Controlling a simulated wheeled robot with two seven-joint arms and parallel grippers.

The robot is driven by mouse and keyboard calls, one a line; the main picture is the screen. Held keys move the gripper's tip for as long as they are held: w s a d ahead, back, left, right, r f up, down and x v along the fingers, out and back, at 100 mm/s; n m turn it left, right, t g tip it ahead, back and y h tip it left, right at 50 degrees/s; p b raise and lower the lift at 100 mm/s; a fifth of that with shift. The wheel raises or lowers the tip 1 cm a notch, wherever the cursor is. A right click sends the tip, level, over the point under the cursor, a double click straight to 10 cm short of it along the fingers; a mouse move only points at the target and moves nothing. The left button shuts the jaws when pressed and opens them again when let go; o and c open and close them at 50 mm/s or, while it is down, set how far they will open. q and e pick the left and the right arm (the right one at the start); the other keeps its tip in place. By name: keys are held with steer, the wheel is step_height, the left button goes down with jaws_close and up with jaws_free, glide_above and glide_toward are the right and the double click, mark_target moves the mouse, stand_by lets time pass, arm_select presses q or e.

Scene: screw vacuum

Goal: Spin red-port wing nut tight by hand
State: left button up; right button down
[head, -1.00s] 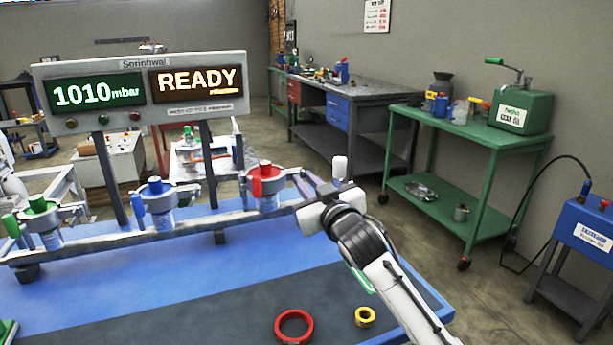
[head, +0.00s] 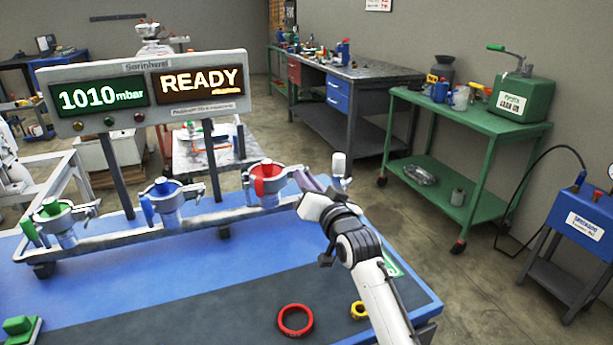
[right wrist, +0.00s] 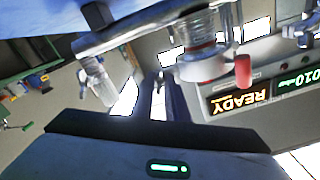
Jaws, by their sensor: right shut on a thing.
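The red port (head: 268,183) has a red cap and a metal clamp, and stands at the right end of the rail on the blue bench. In the right wrist view, the red port (right wrist: 205,62) appears upside down at the upper middle, with a red handle beside it. My right gripper (head: 312,190) reaches in from the right to the clamp's right side. Its dark fingers (right wrist: 159,95) are shut on a small part there, which I take to be the wing nut; the fingers hide most of it. My left gripper is not in view.
A blue port (head: 163,190) and a green port (head: 54,212) stand further left on the rail (head: 125,238). The display (head: 150,90) behind reads 1010 mbar and READY. A red ring (head: 295,320) and a yellow ring (head: 359,311) lie on the bench's dark front strip.

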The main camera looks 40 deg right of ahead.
stand_by(0.3)
steer(key=c, duration=2)
jaws_free()
steer(key=shift+s, duration=0.1)
steer(key=v, duration=1)
steer(key=shift+s+d, duration=0.1)
